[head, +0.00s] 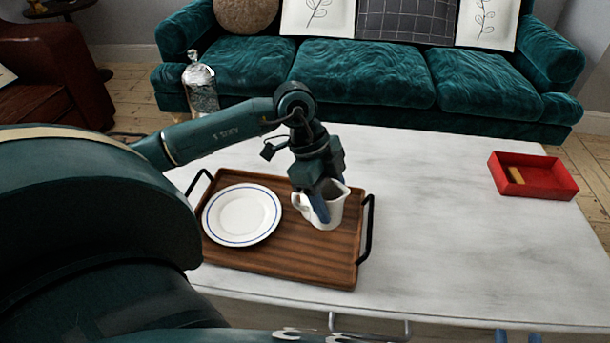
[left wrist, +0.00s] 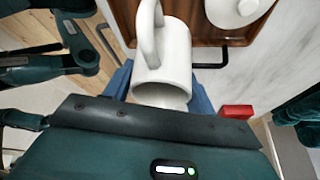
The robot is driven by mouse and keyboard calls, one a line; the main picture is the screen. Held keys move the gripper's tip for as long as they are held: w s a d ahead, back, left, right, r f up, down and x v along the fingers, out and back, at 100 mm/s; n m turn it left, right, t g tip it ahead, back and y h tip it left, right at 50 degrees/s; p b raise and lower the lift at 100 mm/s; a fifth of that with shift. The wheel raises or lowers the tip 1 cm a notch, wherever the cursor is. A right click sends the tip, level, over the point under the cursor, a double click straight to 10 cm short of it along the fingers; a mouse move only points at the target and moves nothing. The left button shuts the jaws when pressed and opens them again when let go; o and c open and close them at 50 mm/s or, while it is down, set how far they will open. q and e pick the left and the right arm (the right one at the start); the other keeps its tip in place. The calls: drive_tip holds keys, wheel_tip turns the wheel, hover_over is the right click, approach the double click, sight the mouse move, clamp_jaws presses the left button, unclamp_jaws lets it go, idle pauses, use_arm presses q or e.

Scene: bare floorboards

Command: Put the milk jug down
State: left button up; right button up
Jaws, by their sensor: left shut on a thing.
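The white milk jug (head: 334,208) is over the right part of the wooden tray (head: 285,258), to the right of a white plate. In the left wrist view the jug (left wrist: 170,55) lies between my blue fingertips, its handle towards the top of the picture. My left gripper (head: 322,203) is shut on the jug from above. I cannot tell whether the jug's base touches the tray. At the bottom right edge of the head view, blue tips (head: 517,337) of my right gripper just show; their opening cannot be judged.
The white plate (head: 242,215) with a blue rim lies on the tray. The tray has dark handles at both ends and rests on a pale table (head: 440,230). A red box (head: 533,178) stands at the table's right. A teal sofa (head: 360,75) is behind.

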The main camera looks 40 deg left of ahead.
sight(328, 228)
use_arm(q)
wheel_tip(328, 228, down, 5)
drive_tip(key=shift+f+b, duration=0.1)
drive_tip(key=shift+b, duration=0.8)
wheel_tip(328, 228, down, 4)
drive_tip(key=shift+r+b, duration=0.15)
drive_tip(key=shift+b, duration=0.65)
drive_tip(key=shift+f, duration=0.35)
use_arm(e)
drive_tip(key=shift+a+t+y, duration=0.4)
drive_tip(key=shift+a+y, duration=0.05)
drive_tip(key=shift+y, duration=0.15)
use_arm(q)
drive_tip(key=shift+f, duration=0.1)
drive_tip(key=o, duration=1.1)
